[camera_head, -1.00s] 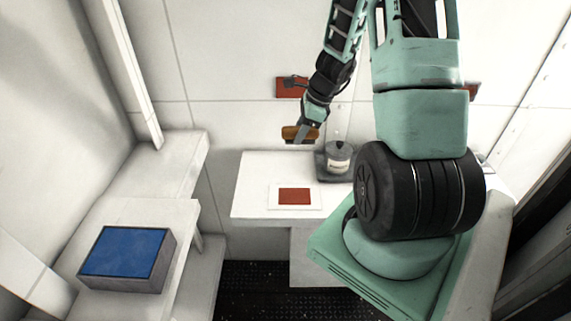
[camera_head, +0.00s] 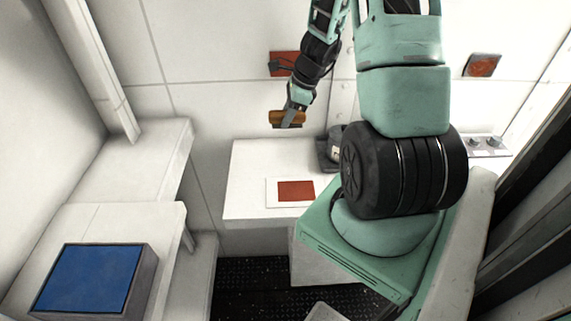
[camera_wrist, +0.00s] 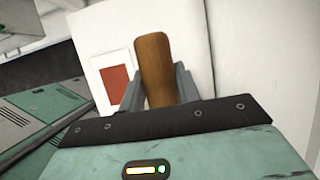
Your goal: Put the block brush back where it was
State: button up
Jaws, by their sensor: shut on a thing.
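The block brush (camera_head: 286,118) has a brown wooden body and is held above the white table (camera_head: 248,190) in the head view. In the wrist view its wooden body (camera_wrist: 153,68) stands between the two grey fingers. My gripper (camera_head: 291,112) is shut on it, and it also shows in the wrist view (camera_wrist: 158,90). The brush is apart from the table, above its back edge. A white card with a red-brown rectangle (camera_head: 296,191) lies on the tabletop and shows in the wrist view too (camera_wrist: 116,86).
A dark grey device with a pale round part (camera_head: 330,150) stands at the table's back, partly hidden by my arm. A blue-topped box (camera_head: 90,280) sits on the left bench (camera_head: 180,215). Red-brown wall plates (camera_head: 283,63) (camera_head: 482,65) are behind. The table's left part is clear.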

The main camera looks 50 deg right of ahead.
aim_at(282, 159)
notch_tip(282, 159, down, 3)
jog(key=shift+f+b, duration=0.1)
jog(key=shift+b, duration=1.05)
notch_tip(282, 159, down, 10)
jog(key=shift+r, duration=0.1)
jog(key=o, duration=1)
